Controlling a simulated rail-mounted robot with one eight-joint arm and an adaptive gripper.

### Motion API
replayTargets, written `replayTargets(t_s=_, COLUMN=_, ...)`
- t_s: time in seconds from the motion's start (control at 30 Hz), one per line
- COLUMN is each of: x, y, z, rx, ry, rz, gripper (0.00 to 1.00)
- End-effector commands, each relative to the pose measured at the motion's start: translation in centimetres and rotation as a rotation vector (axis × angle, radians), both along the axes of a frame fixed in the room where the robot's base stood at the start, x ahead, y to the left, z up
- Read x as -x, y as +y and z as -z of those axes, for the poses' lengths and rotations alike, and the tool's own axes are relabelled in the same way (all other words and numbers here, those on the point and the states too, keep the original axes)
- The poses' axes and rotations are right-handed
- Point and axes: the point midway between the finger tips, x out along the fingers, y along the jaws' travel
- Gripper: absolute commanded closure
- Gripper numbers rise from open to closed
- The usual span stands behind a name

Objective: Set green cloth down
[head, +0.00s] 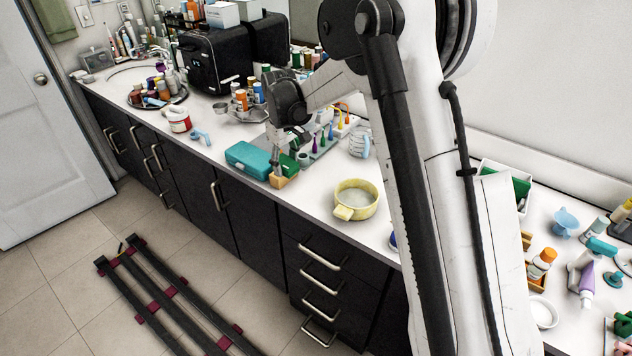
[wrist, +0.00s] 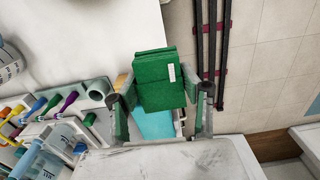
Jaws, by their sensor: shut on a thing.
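The green cloth (wrist: 158,72) is a folded, thick green pad with a small white label, held between the two fingers of my gripper (wrist: 162,100) in the wrist view. In the head view the cloth (head: 289,164) shows as a small green patch beside my gripper (head: 277,168), at the counter's front edge. A small tan wooden box (head: 284,181) lies just below it in the picture. In the wrist view a tan edge shows beside the cloth. I cannot tell whether the cloth touches the box or hangs above it.
A teal case (head: 248,159) lies just left of my gripper. A grey rack (head: 318,147) with several coloured brushes stands behind. A yellow pot (head: 357,199) stands to the right. The counter's front edge is close, with the tiled floor (wrist: 260,70) beyond.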

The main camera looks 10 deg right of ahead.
Motion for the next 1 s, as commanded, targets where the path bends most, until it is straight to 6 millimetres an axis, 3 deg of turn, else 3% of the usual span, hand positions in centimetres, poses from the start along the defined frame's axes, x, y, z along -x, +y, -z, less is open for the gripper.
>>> replayTargets(t_s=0.17, x=-0.8, y=-0.9, z=1.3, rx=0.000, ry=0.000, rz=-0.039, gripper=0.82)
replayTargets(t_s=0.6, x=-3.4, y=-8.8, z=6.2, rx=0.000, ry=0.000, rz=-0.036, gripper=0.82)
replayTargets(t_s=0.8, x=-3.9, y=-10.3, z=7.2, rx=0.000, ry=0.000, rz=-0.038, gripper=0.82)
replayTargets(t_s=1.0, x=-3.9, y=-10.4, z=8.7, rx=0.000, ry=0.000, rz=-0.038, gripper=0.82)
